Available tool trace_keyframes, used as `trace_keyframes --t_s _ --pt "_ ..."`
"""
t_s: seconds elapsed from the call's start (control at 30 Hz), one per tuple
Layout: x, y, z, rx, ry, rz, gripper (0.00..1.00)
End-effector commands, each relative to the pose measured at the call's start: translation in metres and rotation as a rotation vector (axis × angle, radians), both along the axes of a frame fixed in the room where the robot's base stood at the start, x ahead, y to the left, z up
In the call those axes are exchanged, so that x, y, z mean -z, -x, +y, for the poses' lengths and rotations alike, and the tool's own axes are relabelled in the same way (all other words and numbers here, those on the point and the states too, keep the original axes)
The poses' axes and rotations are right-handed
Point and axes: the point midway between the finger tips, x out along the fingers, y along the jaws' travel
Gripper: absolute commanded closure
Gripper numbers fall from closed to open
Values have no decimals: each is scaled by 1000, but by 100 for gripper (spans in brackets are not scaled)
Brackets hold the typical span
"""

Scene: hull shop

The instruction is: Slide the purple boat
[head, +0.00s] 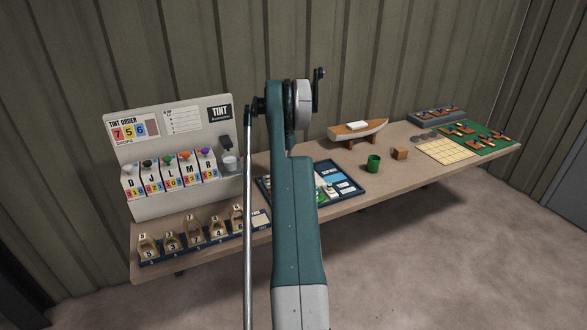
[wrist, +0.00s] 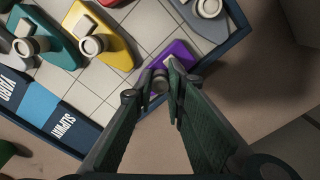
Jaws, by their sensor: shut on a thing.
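The purple boat (wrist: 180,50) lies on the gridded floor of a dark-blue-rimmed tray (wrist: 228,43), close to the tray's wall in the wrist view. My gripper (wrist: 161,88) is shut on the boat's grey round post, which shows between the fingertips. The fingers hide part of the boat. In the head view my own arm covers much of the tray (head: 360,188), and neither my gripper nor the purple boat can be made out there.
A yellow boat (wrist: 90,32), a teal boat (wrist: 58,48) and a grey boat (wrist: 213,22) share the tray. Blue panels marked YARD and SLIPWAY (wrist: 72,127) lie along one side. A green cup (head: 374,163) and a wooden block (head: 400,153) stand right of the tray.

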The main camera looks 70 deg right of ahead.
Motion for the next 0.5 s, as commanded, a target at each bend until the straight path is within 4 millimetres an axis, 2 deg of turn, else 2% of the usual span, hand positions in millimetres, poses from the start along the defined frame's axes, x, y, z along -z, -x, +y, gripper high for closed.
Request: trace_keyframes --t_s 0.37,0.4,0.5 --pt "-1 -5 5 0 1 -1 100" --pt "-1 -5 5 0 1 -1 82" --pt "-1 -5 5 0 1 -1 71"
